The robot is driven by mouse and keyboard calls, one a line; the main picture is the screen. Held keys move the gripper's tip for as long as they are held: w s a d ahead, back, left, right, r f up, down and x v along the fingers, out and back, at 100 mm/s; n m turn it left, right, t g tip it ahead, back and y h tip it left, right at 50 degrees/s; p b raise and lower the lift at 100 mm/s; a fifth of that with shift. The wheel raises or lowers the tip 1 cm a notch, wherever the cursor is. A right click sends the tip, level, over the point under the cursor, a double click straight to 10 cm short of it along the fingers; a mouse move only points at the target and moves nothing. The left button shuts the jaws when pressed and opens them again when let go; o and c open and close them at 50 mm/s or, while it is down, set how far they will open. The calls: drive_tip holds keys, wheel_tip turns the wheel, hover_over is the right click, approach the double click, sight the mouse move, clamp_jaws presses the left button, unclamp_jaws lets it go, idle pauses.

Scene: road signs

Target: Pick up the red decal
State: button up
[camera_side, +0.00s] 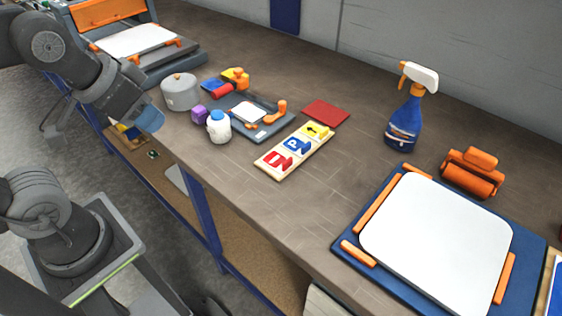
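A pale wooden board (293,163) lies in the middle of the table and bears three coloured decals. The red decal (278,161), with a white mark, is at its near left end. The blue decal (297,144), with a white P, is in the middle, and the yellow decal (316,131), with a black mark, is at the far end. A plain dark red flat piece (326,112) lies separately behind the board. My gripper (150,121) is at the table's left edge, well left of the board and apart from the decals. Its fingers are too unclear to tell open from shut.
A grey lidded pot (180,92), purple block (199,115) and white bottle (219,128) stand between my gripper and the board. A dark tray (270,125) lies behind them.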

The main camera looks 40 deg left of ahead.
drive_tip(key=o, duration=0.7)
drive_tip(key=n+g, duration=0.6)
drive_tip(key=n, duration=1.2)
hover_over(287, 160)
wheel_tip(287, 160, down, 16)
drive_tip(key=shift+w+f, duration=0.15)
drive_tip(key=shift+s+f, duration=0.2)
drive_tip(key=shift+f, duration=2.45)
